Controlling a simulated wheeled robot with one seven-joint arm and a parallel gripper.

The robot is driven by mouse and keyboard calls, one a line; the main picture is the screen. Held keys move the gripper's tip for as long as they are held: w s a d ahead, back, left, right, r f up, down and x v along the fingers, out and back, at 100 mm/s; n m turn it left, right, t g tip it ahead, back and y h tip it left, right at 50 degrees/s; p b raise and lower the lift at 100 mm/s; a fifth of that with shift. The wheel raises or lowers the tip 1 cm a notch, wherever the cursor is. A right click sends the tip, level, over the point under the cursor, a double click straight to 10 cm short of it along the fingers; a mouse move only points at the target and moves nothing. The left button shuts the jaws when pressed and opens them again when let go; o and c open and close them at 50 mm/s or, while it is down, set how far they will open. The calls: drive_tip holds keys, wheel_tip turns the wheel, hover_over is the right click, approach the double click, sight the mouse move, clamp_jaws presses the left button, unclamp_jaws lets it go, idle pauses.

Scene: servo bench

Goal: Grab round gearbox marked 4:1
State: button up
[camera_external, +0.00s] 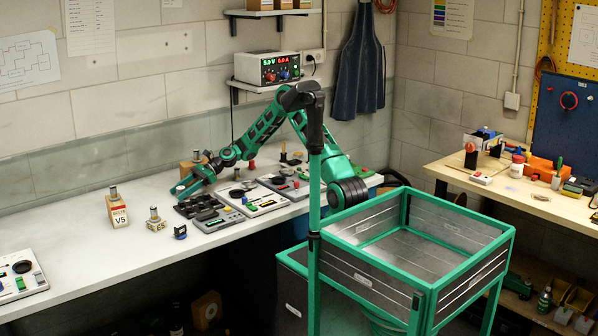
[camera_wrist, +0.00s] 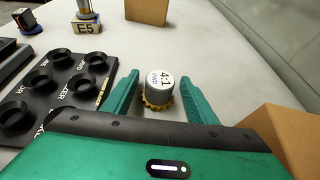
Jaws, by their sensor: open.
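The round gearbox marked 4:1 (camera_wrist: 159,88) stands on the white bench in the wrist view. It is a short cylinder with a white labelled top and a toothed, brass-coloured ring at its base. My gripper (camera_wrist: 160,88) is open, with one green finger to the left of the gearbox and one to the right. There are visible gaps between the gearbox and both fingers. In the external view my gripper (camera_external: 183,191) is low over the bench at its back, by the black socket tray, and the gearbox cannot be made out there.
A black tray with round sockets (camera_wrist: 60,85) lies close left of my gripper. A cardboard box (camera_wrist: 280,135) stands close on the right, and another box (camera_wrist: 147,10) stands behind. A block marked E5 (camera_wrist: 86,24) is at the back left. The wall runs along the right.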

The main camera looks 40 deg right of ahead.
drive_tip(key=shift+c, duration=0.4)
drive_tip(key=c, duration=1.1)
drive_tip(key=shift+r, duration=0.15)
